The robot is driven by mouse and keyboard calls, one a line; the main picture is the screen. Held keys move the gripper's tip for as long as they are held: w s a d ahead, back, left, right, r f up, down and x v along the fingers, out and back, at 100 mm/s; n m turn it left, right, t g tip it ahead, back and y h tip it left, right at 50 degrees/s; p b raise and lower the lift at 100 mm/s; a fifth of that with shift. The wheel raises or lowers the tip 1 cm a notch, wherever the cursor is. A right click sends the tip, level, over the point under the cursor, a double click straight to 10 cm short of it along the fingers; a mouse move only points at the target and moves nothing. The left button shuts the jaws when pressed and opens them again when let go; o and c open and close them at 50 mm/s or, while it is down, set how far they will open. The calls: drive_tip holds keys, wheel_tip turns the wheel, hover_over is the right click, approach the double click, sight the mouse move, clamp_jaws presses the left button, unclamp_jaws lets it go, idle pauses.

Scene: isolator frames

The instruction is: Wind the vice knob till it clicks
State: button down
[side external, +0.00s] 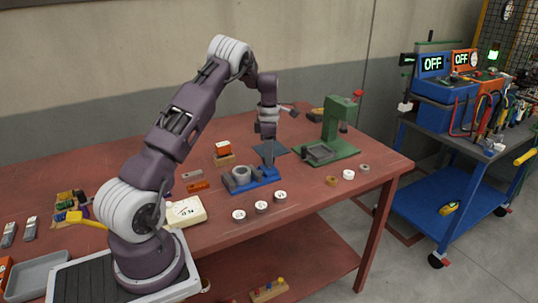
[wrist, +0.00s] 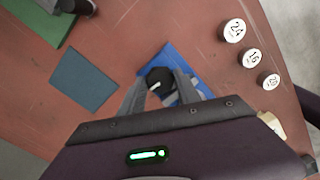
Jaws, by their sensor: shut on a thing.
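The blue vice (side external: 258,185) stands on the red-brown table, with a grey ring-shaped part at its left end. In the wrist view its blue base (wrist: 185,62) shows beyond my fingers. My gripper (side external: 267,160) points down at the right end of the vice. In the wrist view the dark round knob (wrist: 158,76) lies between the two fingertips, and my gripper is shut on it. In the side view the fingers and arm hide the knob. How far the knob is turned cannot be seen.
A dark grey square plate (wrist: 84,79) lies beside the vice. A green press (side external: 337,125) stands to the right. Several numbered white discs (side external: 261,207) lie in front. A small block with an orange-red top (side external: 223,149) stands behind. The table's front right is mostly clear.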

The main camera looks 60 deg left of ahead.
drive_tip(key=m, duration=1.8)
drive_tip(key=shift+m, duration=0.3)
drive_tip(key=m, duration=0.6)
drive_tip(key=shift+s, duration=0.1)
idle(0.8)
drive_tip(key=c, duration=0.9)
unclamp_jaws()
drive_tip(key=shift+o, duration=0.2)
drive_tip(key=shift+r, duration=3.55)
